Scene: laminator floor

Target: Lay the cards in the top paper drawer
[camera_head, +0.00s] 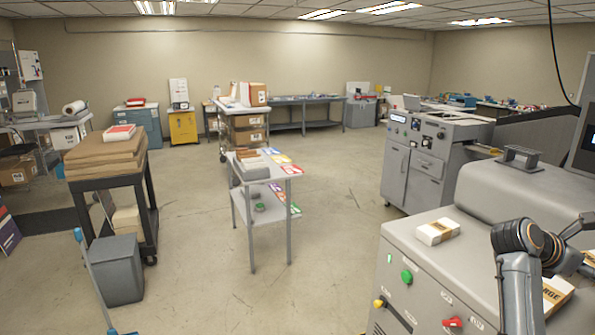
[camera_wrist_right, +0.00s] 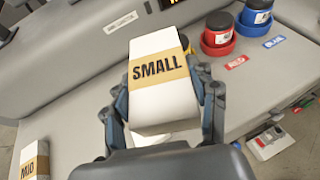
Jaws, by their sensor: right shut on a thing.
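My right gripper (camera_wrist_right: 163,95) is shut on a white block of cards with a tan band reading SMALL (camera_wrist_right: 158,82). One finger is on each side of it. I cannot tell whether the block touches the grey top below. A second banded block, reading MID (camera_wrist_right: 35,162), is at the lower left of the wrist view. In the head view a banded white block (camera_head: 438,232) lies on the near grey machine, and a block with a band ending in RGE (camera_head: 556,295) is partly behind my right arm. I cannot identify the paper drawer. My left gripper is not in view.
The near grey machine (camera_head: 415,265) has coloured buttons on its front. A red pot (camera_wrist_right: 218,34) and a blue pot (camera_wrist_right: 256,14) stand on the grey top. A narrow cart (camera_head: 240,192) and a cardboard-laden cart (camera_head: 105,155) stand left of it, with open floor between.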

